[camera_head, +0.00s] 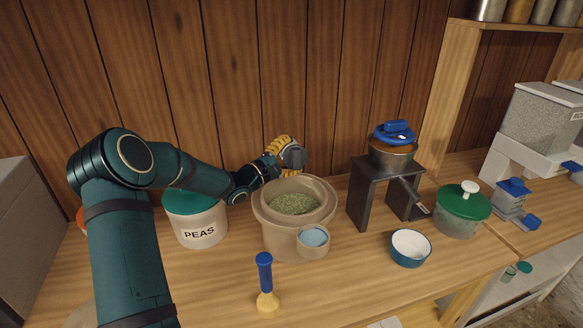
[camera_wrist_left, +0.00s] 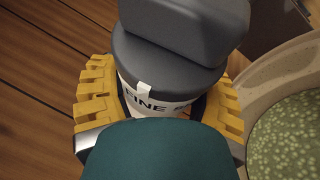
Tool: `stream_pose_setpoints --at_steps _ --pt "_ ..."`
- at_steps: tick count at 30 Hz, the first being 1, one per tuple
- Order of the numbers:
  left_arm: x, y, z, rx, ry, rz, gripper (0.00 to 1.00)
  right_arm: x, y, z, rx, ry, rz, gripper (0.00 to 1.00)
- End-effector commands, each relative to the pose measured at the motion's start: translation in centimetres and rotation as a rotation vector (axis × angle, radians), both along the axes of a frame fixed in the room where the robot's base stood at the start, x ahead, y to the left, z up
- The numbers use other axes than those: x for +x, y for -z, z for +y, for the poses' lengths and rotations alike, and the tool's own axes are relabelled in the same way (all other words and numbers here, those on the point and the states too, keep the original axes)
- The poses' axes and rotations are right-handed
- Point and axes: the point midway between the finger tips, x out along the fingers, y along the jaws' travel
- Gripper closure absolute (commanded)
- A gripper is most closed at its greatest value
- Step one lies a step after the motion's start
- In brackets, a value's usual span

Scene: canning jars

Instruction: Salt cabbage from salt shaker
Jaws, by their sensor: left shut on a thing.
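My left gripper (camera_head: 280,148) is shut on the salt shaker (camera_head: 293,157), just above the back rim of the beige crock (camera_head: 259,214). The shaker has a grey lid and a white body marked "FINE"; it shows in the left wrist view (camera_wrist_left: 170,66) between the yellow fingers (camera_wrist_left: 160,100). Shredded green cabbage (camera_head: 293,204) lies in the crock, and it fills the lower right of the left wrist view (camera_wrist_left: 290,140). I cannot tell whether any salt is coming out. My right gripper is in neither view.
A jar marked PEAS (camera_head: 201,233) stands left of the crock. A blue-and-yellow tool (camera_head: 265,284) stands in front. A dark stand (camera_head: 362,205) with a pot, a blue bowl (camera_head: 410,248) and a green-lidded jar (camera_head: 462,212) are to the right. The wooden wall is close behind.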

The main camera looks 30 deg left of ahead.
Motion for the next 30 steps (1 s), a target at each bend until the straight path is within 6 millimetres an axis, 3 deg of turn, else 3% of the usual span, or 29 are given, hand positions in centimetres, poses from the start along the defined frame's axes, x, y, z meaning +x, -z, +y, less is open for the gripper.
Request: stream_pose_setpoints --at_steps 3,15,30 --pt "0.1 0.2 0.1 0.042 0.001 -0.048 0.77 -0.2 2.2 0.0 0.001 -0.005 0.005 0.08" --pt "0.2 -1.7 0.1 0.297 0.0 -0.317 0.77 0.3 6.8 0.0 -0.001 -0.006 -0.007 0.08" --pt "0.1 -2.8 0.1 0.39 0.0 -0.414 0.77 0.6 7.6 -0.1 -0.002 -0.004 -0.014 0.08"
